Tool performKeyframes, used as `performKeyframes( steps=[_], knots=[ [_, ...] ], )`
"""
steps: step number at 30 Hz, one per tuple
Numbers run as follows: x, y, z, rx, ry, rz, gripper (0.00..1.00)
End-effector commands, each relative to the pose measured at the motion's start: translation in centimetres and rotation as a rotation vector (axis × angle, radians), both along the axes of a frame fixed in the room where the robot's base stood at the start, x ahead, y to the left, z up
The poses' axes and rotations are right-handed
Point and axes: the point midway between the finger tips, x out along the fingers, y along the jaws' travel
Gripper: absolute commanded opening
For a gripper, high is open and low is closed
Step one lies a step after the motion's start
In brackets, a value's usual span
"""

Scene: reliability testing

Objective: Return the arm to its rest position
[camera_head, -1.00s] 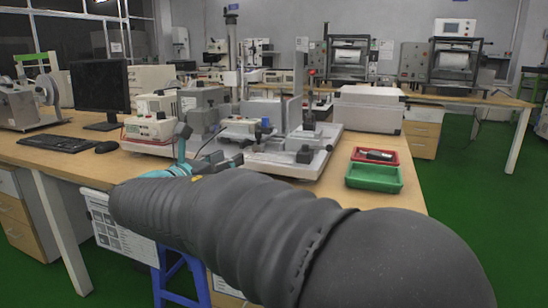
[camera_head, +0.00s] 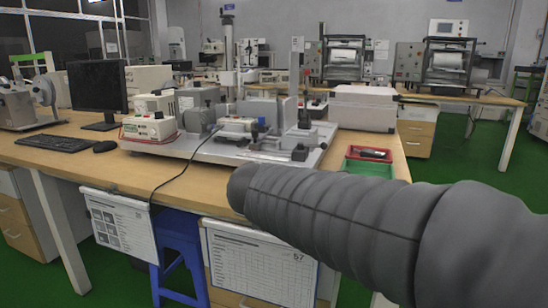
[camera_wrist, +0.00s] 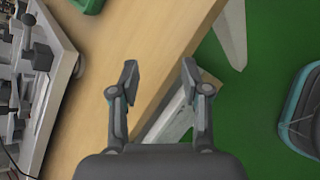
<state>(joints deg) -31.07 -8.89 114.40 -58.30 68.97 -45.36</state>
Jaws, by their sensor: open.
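My arm, in a dark grey ribbed sleeve, reaches from the lower right toward the middle in the head view. My gripper is hidden in that view. In the wrist view my gripper (camera_wrist: 158,75) is open, with its two fingers apart and nothing between them. It hangs above the front edge of the wooden table (camera_wrist: 118,60). Past the edge, the green floor shows.
A test machine on a grey base plate (camera_head: 222,150) stands on the table; its edge also shows in the wrist view (camera_wrist: 62,85). A red tray (camera_head: 369,153) and a green tray (camera_head: 362,168) lie right of it, partly behind my arm. A blue stool (camera_head: 178,250) stands below.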

Motion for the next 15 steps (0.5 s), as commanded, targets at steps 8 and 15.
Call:
performKeyframes(
  steps=[8, 15],
  knots=[
    [-10.5, -6.6, -6.0, 0.641, -0.115, -0.504, 0.47],
    [-17.4, -6.8, -9.9, 1.142, -0.271, -0.957, 0.47]
  ],
)
